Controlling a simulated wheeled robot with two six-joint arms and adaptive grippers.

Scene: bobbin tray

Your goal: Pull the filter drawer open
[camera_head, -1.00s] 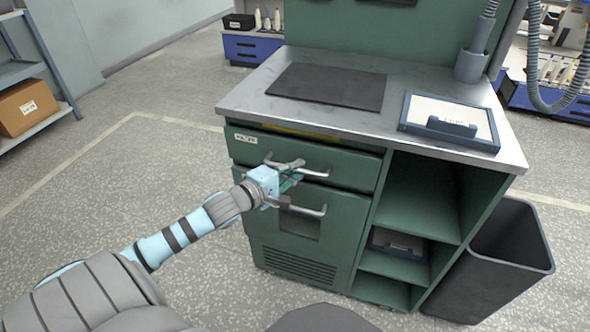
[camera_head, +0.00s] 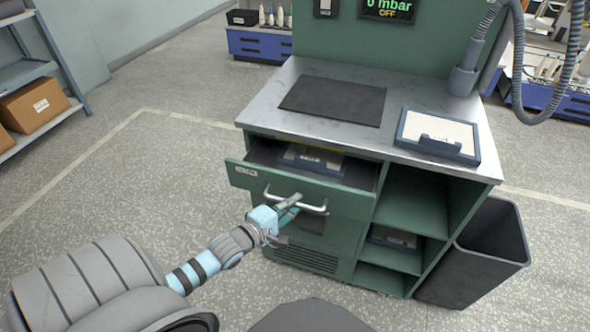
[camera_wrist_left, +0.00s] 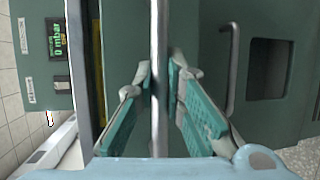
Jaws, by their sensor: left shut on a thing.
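The green filter drawer (camera_head: 250,181) stands partly pulled out of the green cabinet, below the metal top. A blue-framed filter (camera_head: 312,160) lies inside it. The drawer's metal bar handle (camera_head: 313,208) runs across its front. My left gripper (camera_head: 289,206) is shut on the handle. In the left wrist view the handle bar (camera_wrist_left: 159,60) passes between the teal fingers of my left gripper (camera_wrist_left: 160,85). My right gripper is not in view.
A second blue-framed filter (camera_head: 437,135) lies on the cabinet top (camera_head: 400,100) beside a dark mat (camera_head: 333,101). Open shelves (camera_head: 412,205) are to the right of the drawer, then a dark bin (camera_head: 478,262). The floor in front is clear.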

